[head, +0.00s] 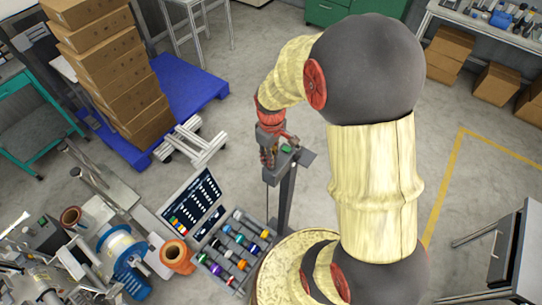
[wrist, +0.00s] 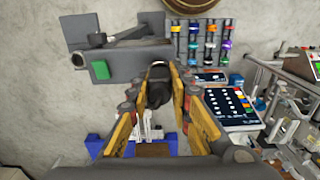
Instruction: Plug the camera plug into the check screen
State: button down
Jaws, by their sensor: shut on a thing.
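My gripper (wrist: 157,92) has its yellow fingers closed around a dark rounded piece, which I take to be the camera plug (wrist: 157,75). Its far end is close to the edge of a grey unit (wrist: 125,62) with a green square, perhaps the check screen; I cannot tell whether they touch. In the head view my gripper (head: 268,152) is beside this grey unit (head: 305,156) on top of a post. The plug cannot be made out there, and any socket is hidden.
An open case (head: 227,262) with several coloured rolls and a dark chart panel (head: 192,200) stands below left. Film-reel equipment (head: 122,243) crowds the lower left. Stacked boxes (head: 115,75) stand on a blue pallet (head: 200,88). The floor (head: 240,85) behind the post is mostly clear.

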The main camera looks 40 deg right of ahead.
jog(key=shift+f, duration=0.3)
jog(key=c, duration=1.5)
grip_release()
jog(key=shift+c, duration=0.2)
notch_tip(320, 180, up, 12)
